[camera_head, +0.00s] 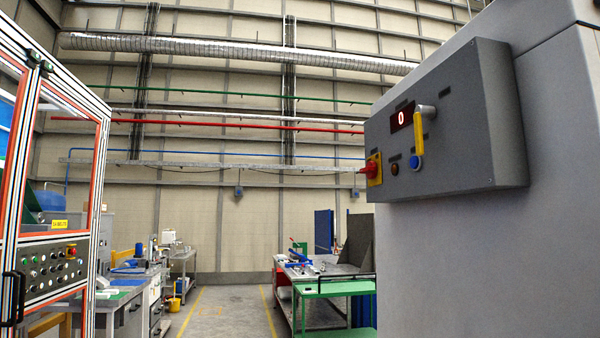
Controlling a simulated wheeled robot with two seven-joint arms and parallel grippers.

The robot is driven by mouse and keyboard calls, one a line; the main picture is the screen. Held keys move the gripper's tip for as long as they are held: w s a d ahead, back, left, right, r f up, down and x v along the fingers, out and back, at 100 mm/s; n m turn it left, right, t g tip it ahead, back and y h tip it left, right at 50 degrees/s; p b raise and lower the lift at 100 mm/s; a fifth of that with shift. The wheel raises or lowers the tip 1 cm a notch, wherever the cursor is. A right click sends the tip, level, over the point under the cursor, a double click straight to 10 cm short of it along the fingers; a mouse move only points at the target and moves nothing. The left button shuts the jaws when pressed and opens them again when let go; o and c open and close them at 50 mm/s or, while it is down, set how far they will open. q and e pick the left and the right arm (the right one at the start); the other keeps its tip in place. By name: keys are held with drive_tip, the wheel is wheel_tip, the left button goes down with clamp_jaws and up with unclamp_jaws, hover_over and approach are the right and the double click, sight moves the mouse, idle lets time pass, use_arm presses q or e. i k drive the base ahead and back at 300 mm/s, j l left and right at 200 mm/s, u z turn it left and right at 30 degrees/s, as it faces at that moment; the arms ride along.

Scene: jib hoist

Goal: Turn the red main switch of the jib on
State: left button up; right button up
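The red main switch (368,169) sits on a yellow plate at the lower left corner of a dark grey control box (470,140). The box is fixed to a large light grey housing (460,260) on the right. The switch knob sticks out to the left; its exact setting cannot be read from this angle. A small display (402,118) on the box shows a 0. A yellow lever (419,133) hangs beside the display, with a blue button (416,162) and a dark reddish lamp or button (395,168) below. Neither of my grippers shows in the view.
A framed machine (60,190) with a button panel (52,268) stands at the left. A green table (335,288) and workbenches stand further back. A clear floor aisle (225,310) between yellow lines runs down the middle.

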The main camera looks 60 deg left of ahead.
sight(370, 170)
drive_tip(key=u, duration=1.6)
drive_tip(key=i+j+z, duration=0.1)
drive_tip(key=i, duration=0.3)
